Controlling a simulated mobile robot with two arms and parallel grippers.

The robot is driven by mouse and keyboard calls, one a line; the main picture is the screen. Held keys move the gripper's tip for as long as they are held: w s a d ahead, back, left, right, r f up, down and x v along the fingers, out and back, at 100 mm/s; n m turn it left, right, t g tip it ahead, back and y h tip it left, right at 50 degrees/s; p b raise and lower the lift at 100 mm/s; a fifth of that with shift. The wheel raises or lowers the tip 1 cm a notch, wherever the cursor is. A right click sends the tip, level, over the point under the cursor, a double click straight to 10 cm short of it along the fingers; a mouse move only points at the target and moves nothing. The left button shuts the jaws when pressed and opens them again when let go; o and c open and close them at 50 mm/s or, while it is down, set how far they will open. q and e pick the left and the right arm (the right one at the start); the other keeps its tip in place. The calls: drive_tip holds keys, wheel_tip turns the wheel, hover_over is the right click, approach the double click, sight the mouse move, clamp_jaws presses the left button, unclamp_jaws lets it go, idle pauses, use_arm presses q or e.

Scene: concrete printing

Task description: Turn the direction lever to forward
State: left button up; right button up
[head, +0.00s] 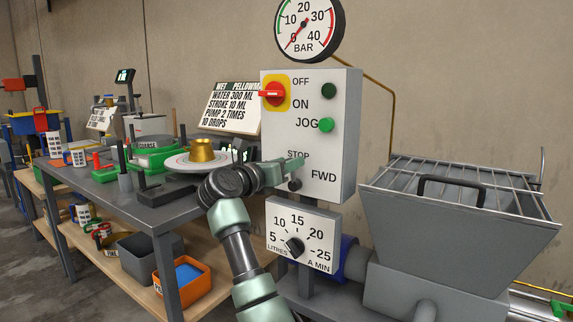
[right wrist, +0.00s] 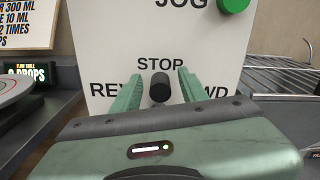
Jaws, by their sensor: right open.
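The direction lever is a short black knob (right wrist: 159,87) on the white control box (head: 340,135). In the right wrist view it sits just under the STOP label, between REV at left and the partly covered FWD at right. It also shows in the head view (head: 295,185), below STOP and left of FWD. My right gripper (right wrist: 160,79) is open, with one green finger on each side of the knob; whether either finger touches it I cannot tell. In the head view this gripper (head: 288,172) reaches the box from the left. My left gripper is not in view.
A red switch (head: 272,94) and a green button (head: 326,125) are above the lever. A flow dial (head: 294,247) is below. A grey hopper (head: 435,240) with a grid stands at right. A cluttered workbench (head: 150,212) is at left.

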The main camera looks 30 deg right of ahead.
clamp_jaws()
idle(1.3)
